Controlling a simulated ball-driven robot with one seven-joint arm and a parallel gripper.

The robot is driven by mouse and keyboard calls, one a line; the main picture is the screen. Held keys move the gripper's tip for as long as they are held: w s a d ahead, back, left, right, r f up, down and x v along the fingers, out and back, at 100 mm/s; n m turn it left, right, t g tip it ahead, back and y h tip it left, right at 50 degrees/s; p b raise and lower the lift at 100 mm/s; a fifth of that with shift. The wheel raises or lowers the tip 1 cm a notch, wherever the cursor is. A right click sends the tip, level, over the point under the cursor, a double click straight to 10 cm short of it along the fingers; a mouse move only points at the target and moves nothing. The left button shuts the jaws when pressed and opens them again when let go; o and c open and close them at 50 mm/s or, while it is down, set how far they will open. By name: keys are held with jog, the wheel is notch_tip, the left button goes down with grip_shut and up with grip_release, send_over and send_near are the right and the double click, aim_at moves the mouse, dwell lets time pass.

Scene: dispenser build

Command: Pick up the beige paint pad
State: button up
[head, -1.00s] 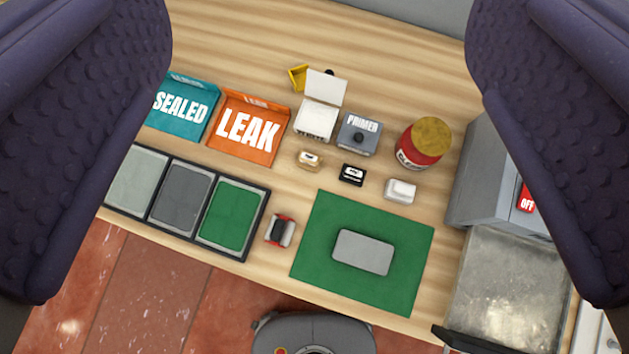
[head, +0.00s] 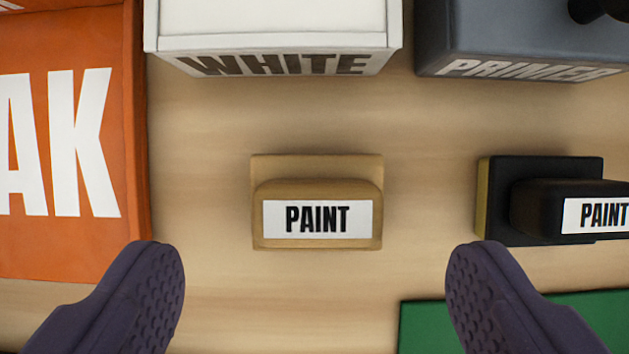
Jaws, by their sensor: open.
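The beige paint pad (head: 317,192) lies on the wooden table in the middle of the head view. It is a tan block on a flat base, with a white label reading PAINT facing me. My gripper (head: 315,270) is open and empty. Its two dark purple fingertips show at lower left and lower right, with the pad between them sideways and a little beyond the tips in the picture. Neither finger appears to touch the pad.
A black paint pad (head: 540,200) sits to the right. A white box marked WHITE (head: 275,35) and a grey PRIMER box (head: 520,40) stand behind. The orange LEAK tray (head: 60,150) is at left. A green mat (head: 430,330) shows at lower right. Bare wood surrounds the beige pad.

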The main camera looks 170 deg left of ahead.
aim_at(316, 246)
jog(key=b+x, duration=0.2)
jog(key=x, duration=0.2)
jog(key=shift+w+f, duration=0.2)
jog(key=shift+f, duration=0.05)
jog(key=shift+r, duration=0.1)
jog(key=c, duration=1.1)
jog(key=shift+r, duration=0.1)
